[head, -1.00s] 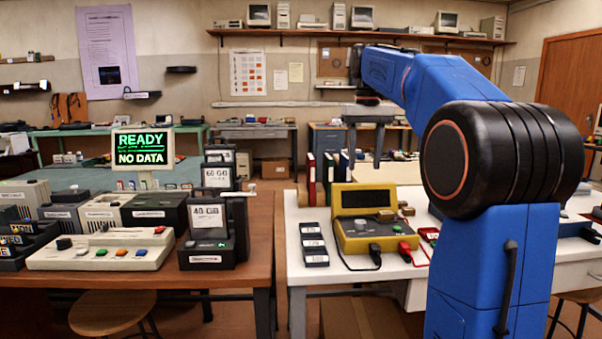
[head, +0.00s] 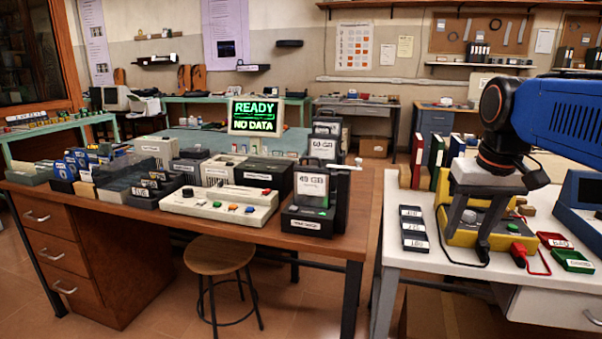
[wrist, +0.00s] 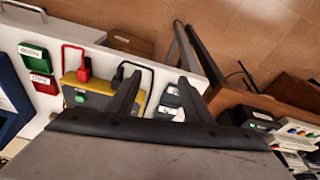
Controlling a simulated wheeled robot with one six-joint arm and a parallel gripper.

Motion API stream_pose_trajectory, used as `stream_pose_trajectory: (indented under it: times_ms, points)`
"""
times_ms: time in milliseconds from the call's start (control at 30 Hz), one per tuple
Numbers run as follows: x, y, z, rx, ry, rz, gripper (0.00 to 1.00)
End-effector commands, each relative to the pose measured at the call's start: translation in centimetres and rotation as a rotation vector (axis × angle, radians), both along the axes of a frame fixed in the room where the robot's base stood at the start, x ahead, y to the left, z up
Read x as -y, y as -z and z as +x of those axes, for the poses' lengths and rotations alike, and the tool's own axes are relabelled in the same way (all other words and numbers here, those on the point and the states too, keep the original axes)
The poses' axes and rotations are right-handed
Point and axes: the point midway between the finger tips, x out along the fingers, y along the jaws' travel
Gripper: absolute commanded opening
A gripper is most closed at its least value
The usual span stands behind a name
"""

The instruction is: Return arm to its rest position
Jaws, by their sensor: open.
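My blue arm (head: 575,110) reaches in from the right edge of the head view. My gripper (head: 466,245) hangs down from its dark wrist with two grey fingers spread apart. Nothing shows between the fingers. In the head view the gripper stands in front of the yellow meter (head: 462,236) and hides much of it. In the wrist view my gripper (wrist: 160,75) also has its fingers apart. The yellow meter (wrist: 98,101) lies partly behind the left finger there. I cannot tell how far the fingertips are above the white table.

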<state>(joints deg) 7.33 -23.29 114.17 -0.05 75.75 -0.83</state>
Motion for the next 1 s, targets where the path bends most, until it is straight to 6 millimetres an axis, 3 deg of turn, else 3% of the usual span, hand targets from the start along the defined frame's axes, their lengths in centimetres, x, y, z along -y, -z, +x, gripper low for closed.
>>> stream_pose_trajectory:
  times_ms: [33,400,600,767,1000]
  points:
    - [-0.6,1.2,-1.5,0.015,-0.011,-0.001,0.46]
    - [-3.7,11.6,-10.0,0.125,-0.083,-0.008,0.46]
    - [-4.5,16.0,-12.9,0.168,-0.109,-0.008,0.46]
    - [-4.7,17.4,-13.8,0.18,-0.117,-0.007,0.46]
    - [-4.7,17.5,-13.8,0.181,-0.117,-0.007,0.46]
